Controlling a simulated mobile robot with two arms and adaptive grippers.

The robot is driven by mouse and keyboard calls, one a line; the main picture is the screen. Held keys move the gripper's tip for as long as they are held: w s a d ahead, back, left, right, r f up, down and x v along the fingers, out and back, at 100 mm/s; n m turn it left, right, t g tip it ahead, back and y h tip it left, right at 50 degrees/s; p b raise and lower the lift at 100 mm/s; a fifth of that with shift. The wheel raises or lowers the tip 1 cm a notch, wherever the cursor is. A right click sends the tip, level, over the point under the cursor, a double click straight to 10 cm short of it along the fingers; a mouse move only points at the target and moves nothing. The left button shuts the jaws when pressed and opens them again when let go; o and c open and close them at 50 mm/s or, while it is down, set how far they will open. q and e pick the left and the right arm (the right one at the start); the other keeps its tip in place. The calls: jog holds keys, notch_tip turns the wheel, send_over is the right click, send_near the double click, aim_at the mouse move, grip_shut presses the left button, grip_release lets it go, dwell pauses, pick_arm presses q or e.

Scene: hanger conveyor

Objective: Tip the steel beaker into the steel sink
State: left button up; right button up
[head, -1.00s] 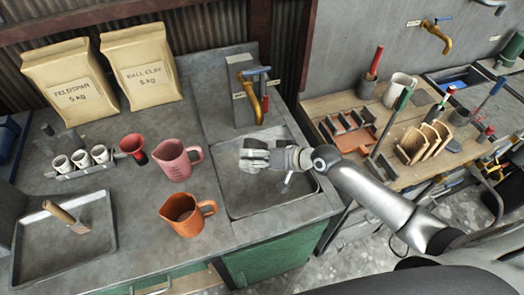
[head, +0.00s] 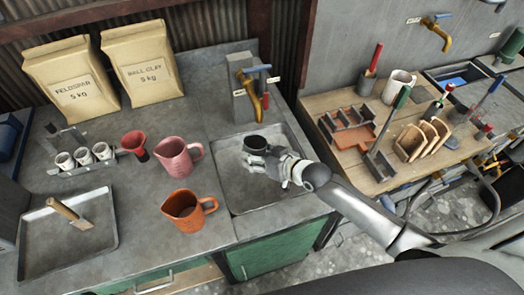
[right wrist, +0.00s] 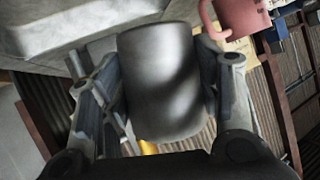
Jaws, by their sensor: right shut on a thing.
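The steel beaker (head: 255,143) is held over the steel sink (head: 237,205), in its upper half below the brass tap. In the head view the beaker stands roughly upright, with its dark round mouth facing up. My right gripper (head: 262,154) is shut on the beaker. In the right wrist view the grey beaker (right wrist: 165,80) sits between the two fingers. Whether anything is inside it cannot be told. My left gripper is not in view.
The brass tap (head: 252,92) stands at the sink's back. A pink jug (head: 175,160) and an orange jug (head: 186,212) stand left of the sink. A red cup (head: 134,146), a cup rack (head: 85,168) and a metal tray (head: 36,240) lie further left. A wooden bench is at right.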

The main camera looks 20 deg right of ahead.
jog(key=shift+w+d+f+n+t+h+b, duration=0.2)
jog(key=shift+d+f+n+t+h+b, duration=0.1)
jog(key=shift+f+n+t+b, duration=0.25)
jog(key=shift+w+n+t, duration=0.15)
jog(key=shift+n+t, duration=0.1)
notch_tip(320, 180, up, 3)
jog(key=p, duration=0.3)
dwell(0.3)
jog(key=shift+f, duration=0.1)
dwell(0.4)
